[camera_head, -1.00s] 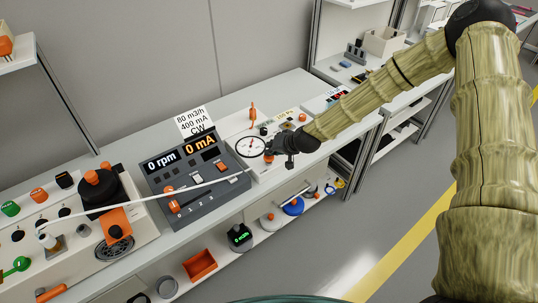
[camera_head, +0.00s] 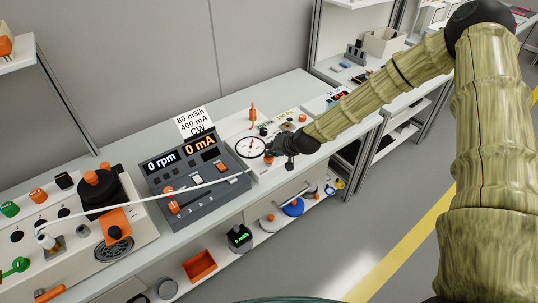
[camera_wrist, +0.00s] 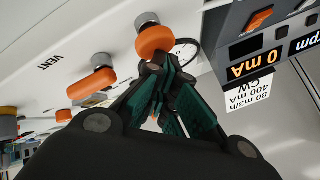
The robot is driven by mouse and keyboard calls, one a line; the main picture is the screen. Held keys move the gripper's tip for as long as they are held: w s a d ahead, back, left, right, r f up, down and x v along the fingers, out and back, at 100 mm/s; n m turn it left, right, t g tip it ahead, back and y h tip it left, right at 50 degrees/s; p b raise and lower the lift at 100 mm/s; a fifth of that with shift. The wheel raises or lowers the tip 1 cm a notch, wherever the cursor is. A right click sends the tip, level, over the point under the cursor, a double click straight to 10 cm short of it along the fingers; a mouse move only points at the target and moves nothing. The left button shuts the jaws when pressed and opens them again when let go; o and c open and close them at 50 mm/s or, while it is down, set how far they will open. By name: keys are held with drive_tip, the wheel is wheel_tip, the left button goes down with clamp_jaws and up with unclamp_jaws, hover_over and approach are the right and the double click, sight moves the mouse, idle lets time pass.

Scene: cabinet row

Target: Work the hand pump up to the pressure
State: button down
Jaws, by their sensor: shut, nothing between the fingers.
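The pump unit is a white box with a round dial gauge (camera_head: 250,147) and an upright orange handle (camera_head: 253,114) behind the gauge. The dial reading is too small to tell. My gripper (camera_head: 270,153) is at the gauge's right edge. In the wrist view my gripper (camera_wrist: 164,72) has its teal fingers shut and empty. An orange rounded knob (camera_wrist: 155,40) on a grey stem is just beyond the fingertips; I cannot tell whether they touch. An orange lever (camera_wrist: 91,84) lies near the word VENT. The gauge rim (camera_wrist: 190,44) is partly hidden behind the fingers.
A dark console (camera_head: 198,175) reading 0 rpm and 0 mA stands left of the pump unit, with a sign behind it. A white tube (camera_head: 150,196) runs across in front of it. A white machine (camera_head: 65,240) stands farther left. The lower shelf holds an orange bin (camera_head: 199,265).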

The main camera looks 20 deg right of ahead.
drive_tip(key=shift+r+p, duration=0.75)
drive_tip(key=shift+r, duration=0.65)
wheel_tip(320, 180, up, 5)
drive_tip(key=p, duration=0.2)
drive_tip(key=shift+p, duration=0.4)
drive_tip(key=s+a+f+n+g+h+b, duration=0.1)
drive_tip(key=s+a+f+g+b, duration=0.15)
drive_tip(key=s+f, duration=0.75)
drive_tip(key=s+a+f+g+b, duration=0.1)
drive_tip(key=s+a+f+g, duration=0.15)
drive_tip(key=s+f, duration=0.7)
drive_tip(key=s+d+f+n+g+h+b, duration=0.1)
drive_tip(key=s+d+f, duration=0.1)
drive_tip(key=s, duration=1.2)
drive_tip(key=s+d+f+n+g+h+b, duration=0.1)
drive_tip(key=s+f, duration=0.3)
drive_tip(key=s, duration=1.1)
drive_tip(key=shift+s+d+f+g+h+b, duration=0.2)
drive_tip(key=shift+d+f+g+h+b, duration=0.2)
drive_tip(key=shift+d+g+h+b, duration=0.15)
